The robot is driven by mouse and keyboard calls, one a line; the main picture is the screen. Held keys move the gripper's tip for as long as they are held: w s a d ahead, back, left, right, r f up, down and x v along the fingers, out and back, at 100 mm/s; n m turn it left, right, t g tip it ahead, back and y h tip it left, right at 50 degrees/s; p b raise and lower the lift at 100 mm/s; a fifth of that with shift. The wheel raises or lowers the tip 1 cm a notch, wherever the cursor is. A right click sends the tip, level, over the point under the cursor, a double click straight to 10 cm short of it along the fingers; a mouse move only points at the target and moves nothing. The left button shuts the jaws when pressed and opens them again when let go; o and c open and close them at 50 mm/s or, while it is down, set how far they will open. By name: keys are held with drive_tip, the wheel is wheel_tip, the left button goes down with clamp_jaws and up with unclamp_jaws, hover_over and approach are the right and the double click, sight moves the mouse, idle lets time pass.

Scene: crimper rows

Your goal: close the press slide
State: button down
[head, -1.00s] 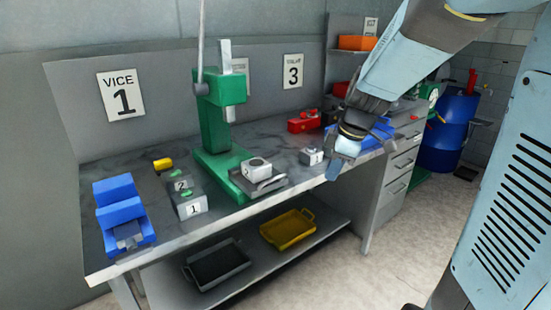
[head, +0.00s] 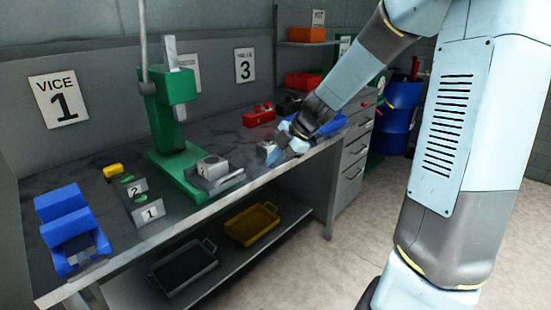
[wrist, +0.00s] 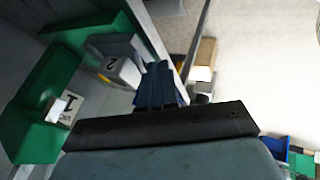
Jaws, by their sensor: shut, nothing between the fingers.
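The green press (head: 172,115) stands on the bench in the head view. Its grey slide (head: 226,182) sticks out from the green base toward the bench's front edge, carrying a round-topped grey block (head: 212,167). My gripper (head: 276,156) is shut and empty, right of the slide and apart from it, low near the front edge. Its tip is close beside a small grey block (head: 267,148); I cannot tell whether they touch. In the wrist view my shut fingers (wrist: 160,85) point toward a grey block marked 2 (wrist: 122,68), beside green parts.
A blue vice (head: 68,222) and grey blocks marked 1 (head: 150,212) and 2 (head: 134,191) stand left of the press. A red item (head: 259,115) and a blue bin (head: 327,126) lie behind my gripper. Trays, one yellow (head: 251,224), sit on the lower shelf.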

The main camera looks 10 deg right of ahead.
drive_tip(key=w+a+f, duration=0.4)
drive_tip(key=a+f, duration=0.2)
drive_tip(key=shift+w+a, duration=0.25)
drive_tip(key=shift+w, duration=0.05)
idle(0.5)
